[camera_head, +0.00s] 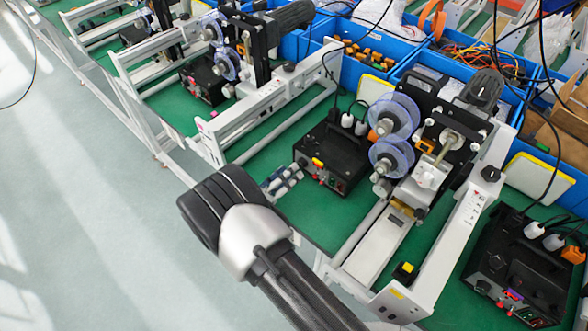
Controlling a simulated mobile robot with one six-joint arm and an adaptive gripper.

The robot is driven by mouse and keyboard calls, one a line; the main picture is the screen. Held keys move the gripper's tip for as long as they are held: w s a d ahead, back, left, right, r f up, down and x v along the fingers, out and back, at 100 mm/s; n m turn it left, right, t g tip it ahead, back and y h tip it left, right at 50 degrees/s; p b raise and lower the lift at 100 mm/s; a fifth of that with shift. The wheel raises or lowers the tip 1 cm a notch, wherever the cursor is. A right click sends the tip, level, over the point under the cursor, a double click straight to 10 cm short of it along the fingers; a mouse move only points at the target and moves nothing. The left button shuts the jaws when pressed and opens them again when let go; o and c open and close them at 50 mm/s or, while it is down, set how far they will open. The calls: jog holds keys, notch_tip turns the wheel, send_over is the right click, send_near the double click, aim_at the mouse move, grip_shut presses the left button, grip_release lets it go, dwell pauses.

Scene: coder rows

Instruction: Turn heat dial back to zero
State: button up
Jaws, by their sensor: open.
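Heat dials are too small to single out with certainty. A black control box (335,152) in the middle of the green bench has small knobs and a yellow-orange switch (317,162) on its front panel. A second black control box (528,262) at the lower right has a round black knob (497,262) and small coloured controls on its front. I cannot read any dial setting. My arm reaches in from the bottom centre, with a silver and black joint over the bench's front edge. I see no gripper fingers.
White-framed coder machines stand along the green bench (325,222); the nearest has two translucent blue reels (394,117). Blue bins (403,45) and hanging cables lie behind. The pale floor (90,230) at left is clear.

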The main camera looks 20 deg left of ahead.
jog(key=v, duration=0.8)
jog(key=shift+s, duration=0.2)
jog(key=w+d+r+m+g+h, duration=0.1)
jog(key=d+r+m+g+h, duration=0.1)
jog(key=d+r+m+g, duration=0.65)
jog(key=w+d+r+m+g+h, duration=0.1)
jog(key=d+r+m+g+h, duration=0.15)
jog(key=d+r+m, duration=1.05)
jog(key=s+d+r+m+y, duration=0.3)
jog(key=s+d+m+y, duration=0.2)
jog(key=s+d+m, duration=0.2)
jog(key=s+d+r+m+y, duration=0.3)
jog(key=s+d+m+y, duration=0.3)
jog(key=s+m, duration=0.5)
jog(key=shift+d+m, duration=0.75)
jog(key=shift+d, duration=0.15)
